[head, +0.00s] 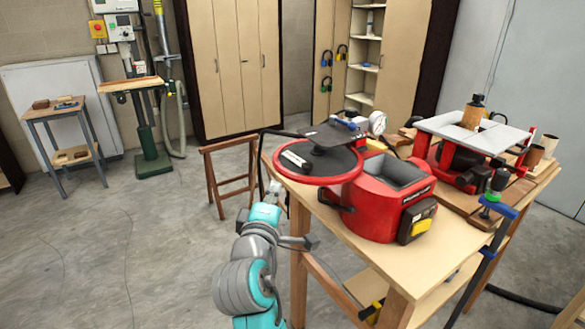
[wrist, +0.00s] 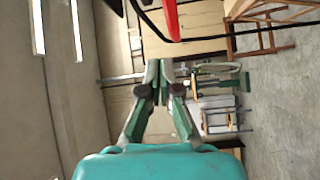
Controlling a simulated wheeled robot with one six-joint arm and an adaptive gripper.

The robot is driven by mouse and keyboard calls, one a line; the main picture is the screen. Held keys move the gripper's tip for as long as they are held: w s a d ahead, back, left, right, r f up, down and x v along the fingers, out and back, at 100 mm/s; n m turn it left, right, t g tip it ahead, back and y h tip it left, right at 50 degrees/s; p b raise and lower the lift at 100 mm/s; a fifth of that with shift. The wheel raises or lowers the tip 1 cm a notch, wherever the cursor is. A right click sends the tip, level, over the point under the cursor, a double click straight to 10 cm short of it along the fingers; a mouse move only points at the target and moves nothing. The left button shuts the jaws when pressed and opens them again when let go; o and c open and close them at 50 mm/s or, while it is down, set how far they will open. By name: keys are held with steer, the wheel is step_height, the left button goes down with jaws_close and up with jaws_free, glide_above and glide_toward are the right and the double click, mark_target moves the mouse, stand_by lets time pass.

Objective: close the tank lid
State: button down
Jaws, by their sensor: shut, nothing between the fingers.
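The red tank (head: 385,210) stands on the workbench with its grey inner chamber (head: 395,172) uncovered. Its round lid (head: 318,180), with a red rim and black middle, stands open to the left of the tank and overhangs the bench's left edge. Part of a red rim, likely the lid's (wrist: 172,20), shows at the top of the wrist view. My gripper (wrist: 160,69) is shut and empty. In the head view my gripper (head: 273,190) is just left of and below the lid's left edge; I cannot tell the exact gap.
The wooden workbench (head: 415,258) also bears a red machine with a grey top (head: 475,132), bottles and a blue-handled clamp (head: 500,208). A wooden trestle (head: 228,178) stands behind my arm. A dark hose or bar runs near the lid. The floor (head: 100,255) at left is clear.

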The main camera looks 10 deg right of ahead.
mark_target(296, 178)
steer(key=shift+w+d+r, duration=0.25)
steer(key=shift+w+d, duration=0.85)
steer(key=shift+w, duration=0.05)
steer(key=shift+w+d+r, duration=0.25)
steer(key=shift+w+d, duration=0.85)
steer(key=shift+w+d+r, duration=0.25)
steer(key=shift+w+d, duration=0.85)
steer(key=shift+w, duration=0.05)
steer(key=shift+s, duration=0.15)
